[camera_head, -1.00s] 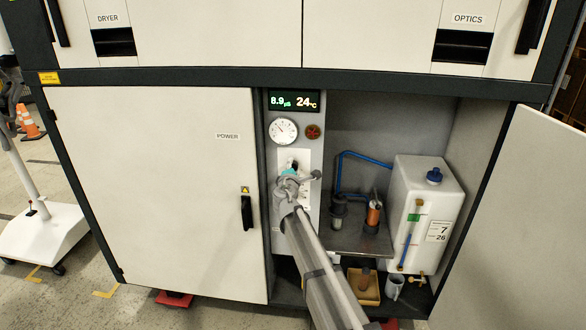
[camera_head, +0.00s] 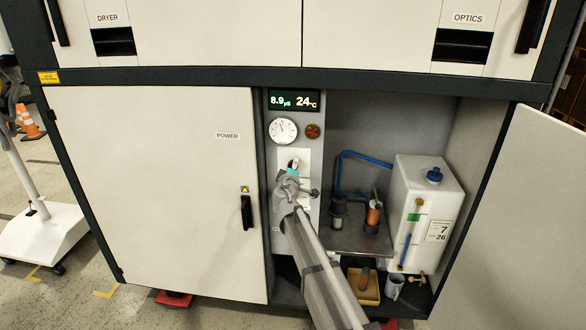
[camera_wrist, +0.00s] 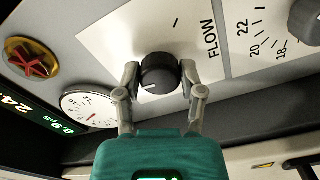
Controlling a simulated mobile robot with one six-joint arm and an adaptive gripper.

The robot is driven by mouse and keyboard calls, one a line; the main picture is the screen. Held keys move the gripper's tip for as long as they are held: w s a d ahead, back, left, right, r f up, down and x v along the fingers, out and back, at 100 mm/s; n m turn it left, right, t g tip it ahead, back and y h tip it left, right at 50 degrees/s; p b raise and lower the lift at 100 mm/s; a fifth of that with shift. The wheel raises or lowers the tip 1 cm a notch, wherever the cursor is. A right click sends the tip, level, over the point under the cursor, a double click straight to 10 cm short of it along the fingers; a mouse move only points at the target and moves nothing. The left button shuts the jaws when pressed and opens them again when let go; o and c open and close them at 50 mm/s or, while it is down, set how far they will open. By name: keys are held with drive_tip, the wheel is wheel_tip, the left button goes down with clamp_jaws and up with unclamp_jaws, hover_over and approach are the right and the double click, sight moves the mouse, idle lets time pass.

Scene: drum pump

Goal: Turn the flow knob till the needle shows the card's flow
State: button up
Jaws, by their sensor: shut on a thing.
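The black flow knob (camera_wrist: 158,72) sits on a white plate marked FLOW in the wrist view, with a white line on its face. My gripper (camera_wrist: 159,80) is shut on it, one finger on each side. In the head view my gripper (camera_head: 290,180) largely hides the knob. The round white gauge (camera_head: 283,130) above has its needle pointing up and slightly left; the gauge also shows in the wrist view (camera_wrist: 89,108). A white card (camera_head: 438,231) on the tank shows 7 and 26; its small print is unreadable.
A red-cross knob (camera_wrist: 32,59) is beside the gauge, and a second dark knob (camera_wrist: 306,20) has a scale near 18 to 22. The display (camera_head: 294,101) reads 8.9 and 24. The white tank (camera_head: 425,190) and open door (camera_head: 535,215) stand to the right.

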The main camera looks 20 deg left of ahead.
drive_tip(key=shift+m, duration=0.3)
drive_tip(key=o, duration=1.2)
drive_tip(key=shift+c, duration=0.2)
drive_tip(key=v, duration=1.2)
drive_tip(key=shift+d, duration=0.1)
